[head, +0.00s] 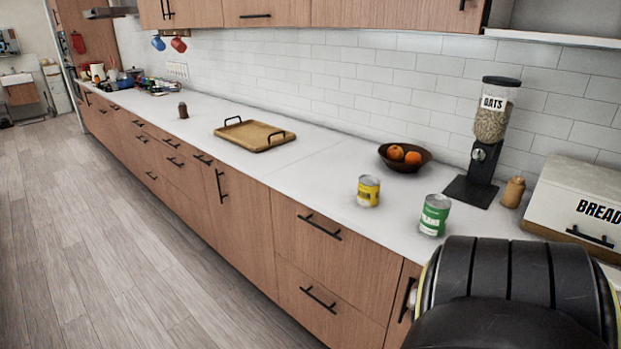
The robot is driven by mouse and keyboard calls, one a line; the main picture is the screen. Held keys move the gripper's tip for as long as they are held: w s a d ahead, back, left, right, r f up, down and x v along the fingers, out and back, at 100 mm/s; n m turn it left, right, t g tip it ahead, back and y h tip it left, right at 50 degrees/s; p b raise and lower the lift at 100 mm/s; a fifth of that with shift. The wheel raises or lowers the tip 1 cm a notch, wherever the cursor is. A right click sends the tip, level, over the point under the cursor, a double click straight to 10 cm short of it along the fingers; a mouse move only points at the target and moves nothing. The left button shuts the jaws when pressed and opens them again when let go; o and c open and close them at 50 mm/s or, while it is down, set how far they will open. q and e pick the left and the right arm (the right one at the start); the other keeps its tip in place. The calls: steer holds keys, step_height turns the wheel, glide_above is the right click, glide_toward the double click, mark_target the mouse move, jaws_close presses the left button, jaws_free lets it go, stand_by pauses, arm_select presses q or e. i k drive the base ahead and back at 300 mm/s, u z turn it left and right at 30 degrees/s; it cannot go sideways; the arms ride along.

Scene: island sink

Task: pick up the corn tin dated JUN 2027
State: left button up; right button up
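A yellow tin (368,191) stands upright on the white counter, right of centre. Its label is too small to read, so I cannot tell whether it is corn, and no date shows. A green tin (434,215) with white lettering stands upright to its right and nearer to me; the word looks like BEANS. The two tins stand apart with bare counter between them. No JUN 2027 mark can be read on either tin. Neither of my grippers is in view. A black rounded part at the bottom right looks like my own arm and covers some counter.
Behind the tins are a dark fruit bowl (404,158) and an oats dispenser (490,135). A small wooden bottle (512,192) and a bread box (577,205) stand at the right. A wooden tray (255,136) lies further left. The counter front by the tins is clear.

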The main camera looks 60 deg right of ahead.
mark_target(369, 185)
steer(key=z, duration=0.6)
steer(key=i, duration=1.25)
steer(key=z, duration=1.15)
